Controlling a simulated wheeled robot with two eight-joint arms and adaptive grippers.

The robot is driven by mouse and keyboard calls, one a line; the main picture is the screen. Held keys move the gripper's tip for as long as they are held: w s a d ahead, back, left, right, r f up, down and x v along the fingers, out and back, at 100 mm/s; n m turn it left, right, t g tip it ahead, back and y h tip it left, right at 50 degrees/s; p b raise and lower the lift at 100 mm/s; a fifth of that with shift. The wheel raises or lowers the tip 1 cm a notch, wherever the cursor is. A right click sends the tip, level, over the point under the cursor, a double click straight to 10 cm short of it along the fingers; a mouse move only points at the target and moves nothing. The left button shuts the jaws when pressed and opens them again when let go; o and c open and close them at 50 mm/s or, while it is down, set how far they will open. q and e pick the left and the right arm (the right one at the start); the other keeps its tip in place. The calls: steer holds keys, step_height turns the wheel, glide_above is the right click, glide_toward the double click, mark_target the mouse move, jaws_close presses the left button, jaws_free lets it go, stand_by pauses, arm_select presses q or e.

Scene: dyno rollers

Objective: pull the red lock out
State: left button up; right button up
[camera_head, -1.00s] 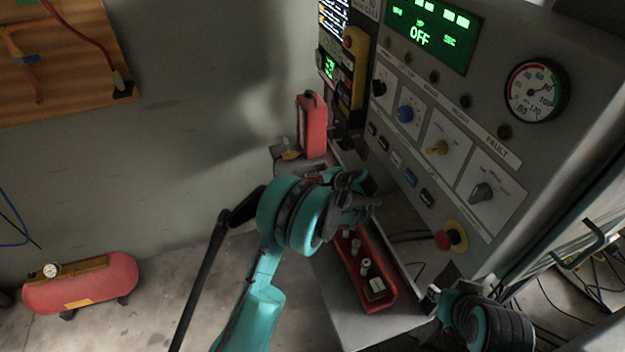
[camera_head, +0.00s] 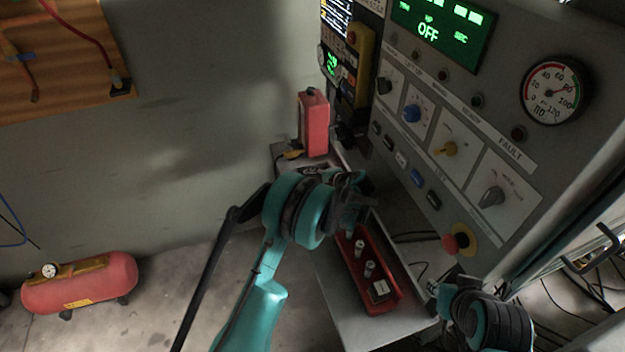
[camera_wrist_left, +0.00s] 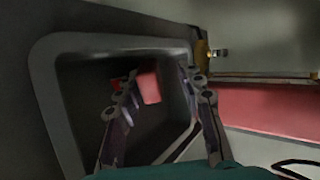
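The red lock (camera_wrist_left: 149,87) shows in the left wrist view as a small red block inside a dark, raised-rim recess. A smaller bit of red shows beside it, partly behind a finger. My left gripper (camera_wrist_left: 156,84) is open, with one finger on each side of the lock's line of view; I cannot tell whether either touches it. In the head view my left gripper (camera_head: 350,192) is over the grey ledge beside the control panel, and I cannot make out the lock there. My right gripper (camera_head: 446,288) is at lower right, its fingers mostly hidden by the arm.
A red tray (camera_head: 371,276) with small cylindrical parts lies on the ledge just below the left gripper. A red canister (camera_head: 314,124) stands behind it. The control panel (camera_head: 452,181), with knobs and a red stop button (camera_head: 450,244), rises at right.

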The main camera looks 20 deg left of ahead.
arm_select(q)
steer(key=v, duration=0.7)
steer(key=shift+s+d+r, duration=0.1)
steer(key=shift+s+r, duration=0.05)
stand_by(0.7)
